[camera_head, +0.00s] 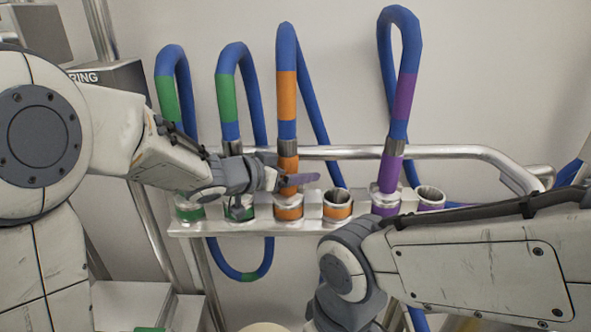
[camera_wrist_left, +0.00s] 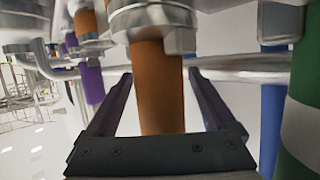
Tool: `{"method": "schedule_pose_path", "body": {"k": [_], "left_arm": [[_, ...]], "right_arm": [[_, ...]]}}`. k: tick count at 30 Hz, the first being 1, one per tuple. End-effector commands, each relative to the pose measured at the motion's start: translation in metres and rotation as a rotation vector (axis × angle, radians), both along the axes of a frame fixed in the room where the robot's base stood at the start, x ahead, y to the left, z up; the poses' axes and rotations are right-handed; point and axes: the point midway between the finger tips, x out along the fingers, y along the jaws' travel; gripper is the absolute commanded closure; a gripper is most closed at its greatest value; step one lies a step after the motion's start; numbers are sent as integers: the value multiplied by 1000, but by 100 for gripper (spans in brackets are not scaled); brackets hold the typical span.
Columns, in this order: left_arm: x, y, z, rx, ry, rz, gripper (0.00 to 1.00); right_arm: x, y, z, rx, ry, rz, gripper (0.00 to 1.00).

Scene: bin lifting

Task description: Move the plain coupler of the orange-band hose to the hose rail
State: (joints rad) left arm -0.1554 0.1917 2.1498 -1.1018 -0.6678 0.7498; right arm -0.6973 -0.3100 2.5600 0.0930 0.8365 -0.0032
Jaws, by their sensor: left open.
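The orange-band hose (camera_head: 286,92) is a blue loop standing at the middle of the head view. Its orange coupler (camera_head: 288,165), below a grey metal collar, stands upright in an orange-ringed socket. My left gripper (camera_head: 292,181) is at this coupler. In the left wrist view the open fingers (camera_wrist_left: 160,76) lie on either side of the orange coupler (camera_wrist_left: 158,95), with gaps showing. The hose's other end runs down behind the rail, and its coupler is hidden. A silver rail tube (camera_head: 430,152) runs behind the hoses. My right gripper's fingers are out of view.
An empty orange-ringed socket (camera_head: 337,204) is right of the coupler. Green-band hoses (camera_head: 229,95) stand close on the left; a purple-band hose (camera_head: 404,97) stands on the right beside an open purple-ringed socket (camera_head: 431,198). My right forearm fills the lower right.

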Motion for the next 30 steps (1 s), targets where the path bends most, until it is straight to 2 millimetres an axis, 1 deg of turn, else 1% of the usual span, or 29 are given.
{"method": "schedule_pose_path", "body": {"k": [5,12,18,22,30], "left_arm": [[-9,10,6,0,-4,2,11],[-41,43,23,-1,-6,4,11],[-61,63,34,-1,-5,3,11],[-68,69,36,-2,-3,2,11],[-70,70,37,-1,-2,0,11]], "right_arm": [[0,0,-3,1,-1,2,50],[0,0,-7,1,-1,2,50],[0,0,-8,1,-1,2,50],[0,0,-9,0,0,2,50],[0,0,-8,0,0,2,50]]}}
